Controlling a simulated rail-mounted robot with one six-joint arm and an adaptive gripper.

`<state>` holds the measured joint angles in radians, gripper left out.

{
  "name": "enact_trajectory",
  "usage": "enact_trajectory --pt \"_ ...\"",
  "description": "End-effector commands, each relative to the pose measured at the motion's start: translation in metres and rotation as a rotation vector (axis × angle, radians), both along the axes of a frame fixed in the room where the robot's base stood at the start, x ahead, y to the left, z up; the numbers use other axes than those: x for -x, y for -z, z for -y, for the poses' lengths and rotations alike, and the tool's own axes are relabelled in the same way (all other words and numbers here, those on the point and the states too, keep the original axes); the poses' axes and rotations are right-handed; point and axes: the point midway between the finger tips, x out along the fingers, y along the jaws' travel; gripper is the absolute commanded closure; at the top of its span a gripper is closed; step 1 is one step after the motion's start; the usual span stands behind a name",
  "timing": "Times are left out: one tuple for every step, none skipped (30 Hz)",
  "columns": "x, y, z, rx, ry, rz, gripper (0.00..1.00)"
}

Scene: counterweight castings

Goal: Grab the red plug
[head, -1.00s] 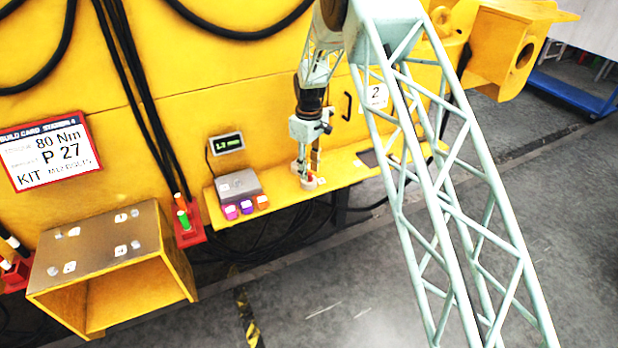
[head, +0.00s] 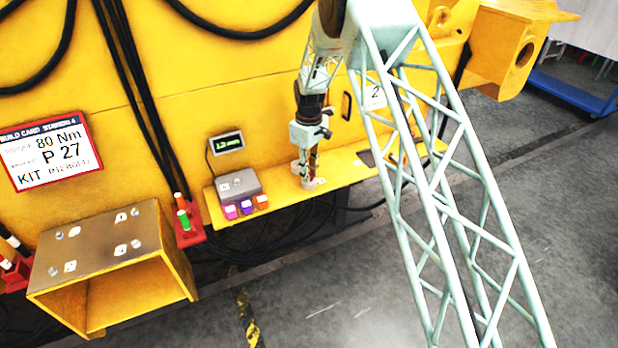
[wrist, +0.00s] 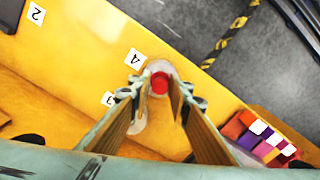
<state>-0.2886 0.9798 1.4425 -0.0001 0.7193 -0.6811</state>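The red plug (wrist: 159,83) shows from above in the wrist view, as a round red top at a pale round seat (wrist: 163,67) beside the tag 4. My gripper (wrist: 157,88) points down over it, with one finger on each side of the plug. The fingers are apart, and a narrow gap seems to show between them and the plug.
A grey box with purple and orange blocks (head: 245,207) stands left of my gripper; the blocks also show in the wrist view (wrist: 262,137). A gauge (head: 227,142) hangs on the yellow wall behind. The shelf to the right is mostly clear. A tag 2 (wrist: 37,13) lies farther along.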

Motion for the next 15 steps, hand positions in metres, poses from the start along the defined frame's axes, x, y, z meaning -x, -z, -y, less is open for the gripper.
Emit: enact_trajectory --pt "0.0 0.0 0.0 0.0 0.0 0.0 0.87" --pt "0.0 0.0 0.0 0.0 0.0 0.0 0.9" --pt "0.0 0.0 0.0 0.0 0.0 0.0 0.91" --pt "0.0 0.0 0.0 0.0 0.0 0.0 0.91" --pt "0.0 0.0 0.0 0.0 0.0 0.0 0.91" --pt "0.0 0.0 0.0 0.0 0.0 0.0 0.91" --pt "0.0 -0.0001 0.0 0.0 0.0 0.0 0.91" --pt "0.0 -0.0001 0.0 0.0 0.0 0.0 0.91" --pt "0.0 -0.0001 0.0 0.0 0.0 0.0 0.91" --pt "0.0 -0.0001 0.0 0.0 0.0 0.0 0.91" --pt "0.0 -0.0001 0.0 0.0 0.0 0.0 0.91" --pt "0.0 -0.0001 0.0 0.0 0.0 0.0 0.91" --pt "0.0 -0.0001 0.0 0.0 0.0 0.0 0.91" --pt "0.0 -0.0003 0.0 0.0 0.0 0.0 0.91" --pt "0.0 -0.0006 0.0 0.0 0.0 0.0 0.91"
